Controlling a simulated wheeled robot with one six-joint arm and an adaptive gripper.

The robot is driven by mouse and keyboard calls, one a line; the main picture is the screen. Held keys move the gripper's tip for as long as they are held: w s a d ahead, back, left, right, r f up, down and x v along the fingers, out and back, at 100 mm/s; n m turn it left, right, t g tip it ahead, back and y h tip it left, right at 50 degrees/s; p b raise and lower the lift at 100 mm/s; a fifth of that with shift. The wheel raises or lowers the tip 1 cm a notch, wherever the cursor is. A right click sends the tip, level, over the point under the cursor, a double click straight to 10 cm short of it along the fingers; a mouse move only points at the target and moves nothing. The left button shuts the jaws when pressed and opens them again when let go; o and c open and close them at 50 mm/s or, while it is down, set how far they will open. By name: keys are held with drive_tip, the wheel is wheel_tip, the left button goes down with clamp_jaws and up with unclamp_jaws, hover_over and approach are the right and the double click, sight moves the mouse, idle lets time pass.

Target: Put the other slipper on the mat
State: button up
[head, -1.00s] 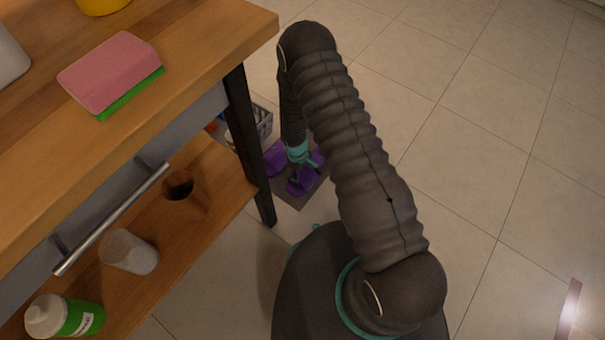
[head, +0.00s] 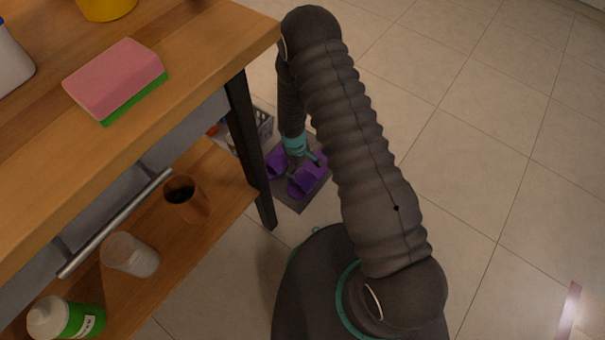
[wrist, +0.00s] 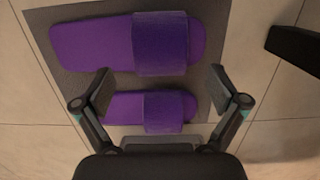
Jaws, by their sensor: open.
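Two purple slippers lie side by side on a dark grey mat (head: 292,203) on the floor. In the wrist view, one slipper (wrist: 90,43) lies farther up the picture on the mat (wrist: 215,45). The other slipper (wrist: 125,107) lies lower, between my open fingers. My gripper (wrist: 158,85) is open, with one finger to each side of the lower slipper. In the head view, my gripper (head: 297,162) is over the mat, between the left slipper (head: 276,163) and the right slipper (head: 306,181). It partly hides them.
A wooden table with a lower shelf (head: 225,195) stands at the left. Its black leg (head: 247,145) is close to the mat and shows in the wrist view (wrist: 295,48). A grey basket (head: 264,124) is behind it.

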drive_tip(key=shift+w+a+r, duration=0.1)
drive_tip(key=shift+r, duration=0.9)
drive_tip(key=d+r+m+t+y, duration=0.15)
drive_tip(key=d+r, duration=0.25)
drive_tip(key=r, duration=1.2)
drive_tip(key=d+r+m+t+h, duration=0.1)
drive_tip(key=d+r+m+t, duration=0.15)
drive_tip(key=r, duration=1.35)
drive_tip(key=s+d+r+m, duration=0.2)
drive_tip(key=s+d+r, duration=0.15)
drive_tip(key=r, duration=0.35)
drive_tip(key=s+d+r+m, duration=0.2)
drive_tip(key=s+d+r, duration=0.1)
drive_tip(key=s+r, duration=0.3)
drive_tip(key=s+d+r+m+t, duration=0.2)
drive_tip(key=s+r, duration=0.5)
drive_tip(key=s, duration=0.5)
drive_tip(key=shift+d+t+y, duration=0.2)
drive_tip(key=shift+t+y, duration=0.2)
drive_tip(key=shift+y, duration=0.05)
